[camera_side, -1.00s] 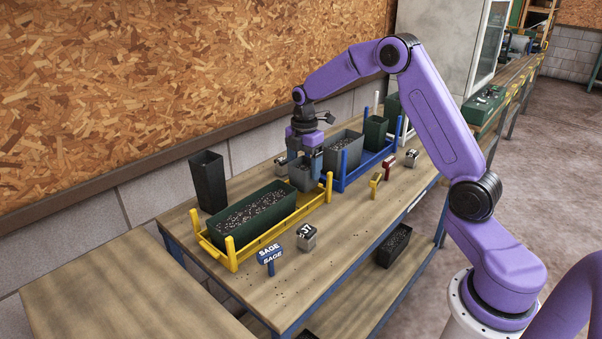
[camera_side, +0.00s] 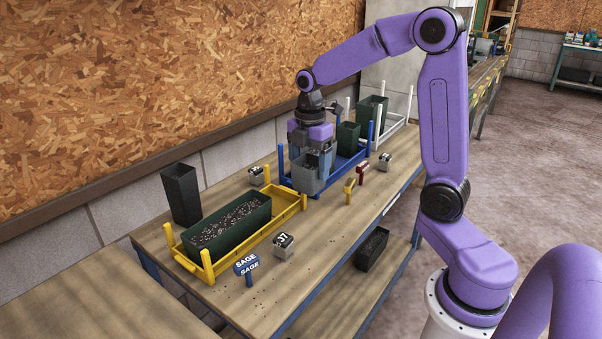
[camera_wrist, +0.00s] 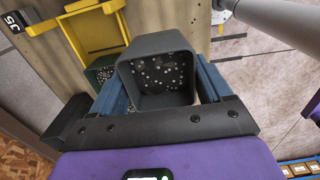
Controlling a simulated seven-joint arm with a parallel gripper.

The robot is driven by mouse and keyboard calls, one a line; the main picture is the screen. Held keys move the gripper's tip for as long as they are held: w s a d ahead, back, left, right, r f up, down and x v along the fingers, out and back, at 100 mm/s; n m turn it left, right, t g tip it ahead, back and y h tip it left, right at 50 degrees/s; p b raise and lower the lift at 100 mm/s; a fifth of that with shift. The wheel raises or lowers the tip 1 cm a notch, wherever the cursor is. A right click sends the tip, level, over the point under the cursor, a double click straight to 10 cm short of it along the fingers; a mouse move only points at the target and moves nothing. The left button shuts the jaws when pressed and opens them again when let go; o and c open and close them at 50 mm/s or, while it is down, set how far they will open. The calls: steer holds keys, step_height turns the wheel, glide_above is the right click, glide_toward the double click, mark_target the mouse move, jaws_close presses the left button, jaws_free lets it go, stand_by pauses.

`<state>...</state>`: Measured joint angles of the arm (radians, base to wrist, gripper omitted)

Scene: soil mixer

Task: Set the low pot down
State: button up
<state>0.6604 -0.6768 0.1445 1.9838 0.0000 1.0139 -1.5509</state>
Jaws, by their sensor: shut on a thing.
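The low pot, grey (camera_side: 306,182) and open at the top, is between the fingers of my gripper (camera_side: 313,160). The gripper is shut on it at the left end of the blue tray (camera_side: 347,163). I cannot tell whether its base touches the tray. In the wrist view the pot (camera_wrist: 155,50) shows dark soil with white specks inside, with blue fingers on both sides of it. The gripper hides part of the tray's left end.
A long green pot of soil (camera_side: 230,226) fills part of the yellow tray (camera_side: 288,207), whose right end is bare. A tall green pot (camera_side: 347,137) stands in the blue tray. A tall black pot (camera_side: 181,194) and a block marked 37 (camera_side: 283,245) stand nearby.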

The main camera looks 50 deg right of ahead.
steer(key=shift+s+f+m, duration=0.25)
steer(key=shift+f+m, duration=0.1)
steer(key=shift+m, duration=0.25)
steer(key=shift+s+a+f+m, duration=0.1)
steer(key=shift+s+f+m, duration=0.4)
steer(key=shift+f+m, duration=1.85)
steer(key=shift+s+a+f+m, duration=0.15)
steer(key=shift+s+f+m, duration=0.8)
steer(key=shift+m, duration=2.3)
steer(key=shift+s+a+f+m, duration=0.1)
steer(key=shift+f+m, duration=2.1)
steer(key=shift+m, duration=0.6)
